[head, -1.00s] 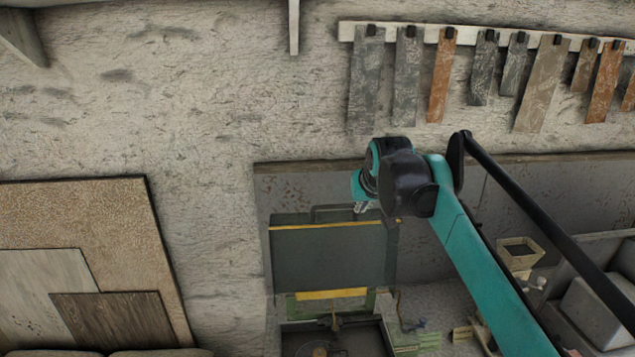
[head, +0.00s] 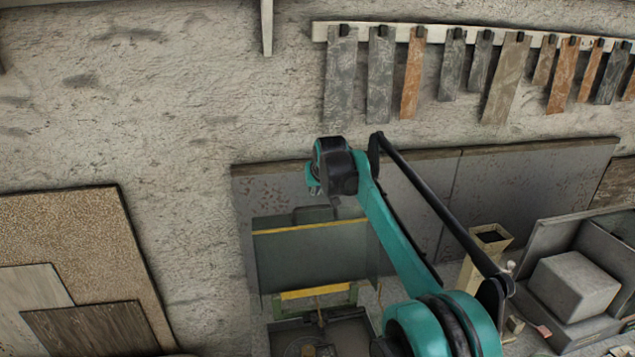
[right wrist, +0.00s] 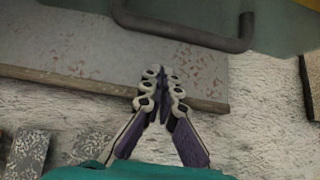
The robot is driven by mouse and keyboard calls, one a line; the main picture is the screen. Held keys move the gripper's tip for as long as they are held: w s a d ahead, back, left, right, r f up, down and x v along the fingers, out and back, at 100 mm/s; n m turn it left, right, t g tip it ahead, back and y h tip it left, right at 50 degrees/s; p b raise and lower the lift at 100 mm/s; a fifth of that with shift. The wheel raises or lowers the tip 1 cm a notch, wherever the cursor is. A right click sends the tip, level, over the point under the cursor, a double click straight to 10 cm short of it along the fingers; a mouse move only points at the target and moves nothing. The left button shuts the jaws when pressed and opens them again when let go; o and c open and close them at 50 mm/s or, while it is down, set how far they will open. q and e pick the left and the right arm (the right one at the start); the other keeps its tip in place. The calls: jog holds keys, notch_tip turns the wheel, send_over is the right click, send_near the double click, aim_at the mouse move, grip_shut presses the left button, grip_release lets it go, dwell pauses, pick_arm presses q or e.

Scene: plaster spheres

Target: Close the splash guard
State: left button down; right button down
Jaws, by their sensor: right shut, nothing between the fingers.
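The splash guard (head: 312,258) is a dark grey-green panel with a yellow strip along its top edge. It stands raised above a green frame with a yellow bar (head: 312,293). A dark bar handle (head: 313,213) rises at its top; the handle also shows in the right wrist view (right wrist: 185,36). My right gripper (head: 335,203) is near the guard's upper right edge, partly hidden by my own wrist. In the right wrist view its fingers (right wrist: 163,76) are shut and empty, visibly apart from the handle. My left gripper is out of view.
A grey speckled panel (head: 520,190) runs along the wall behind the guard. A wooden box (head: 482,255) and a grey block (head: 575,283) are at the right. Boards (head: 75,230) lean at the left. Strips (head: 380,75) hang from a rail above.

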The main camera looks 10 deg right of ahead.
jog(key=s, duration=0.3)
jog(key=shift+s+f, duration=0.4)
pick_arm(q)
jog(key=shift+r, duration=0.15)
pick_arm(e)
jog(key=shift+w+f, duration=0.1)
jog(key=shift+f, duration=0.05)
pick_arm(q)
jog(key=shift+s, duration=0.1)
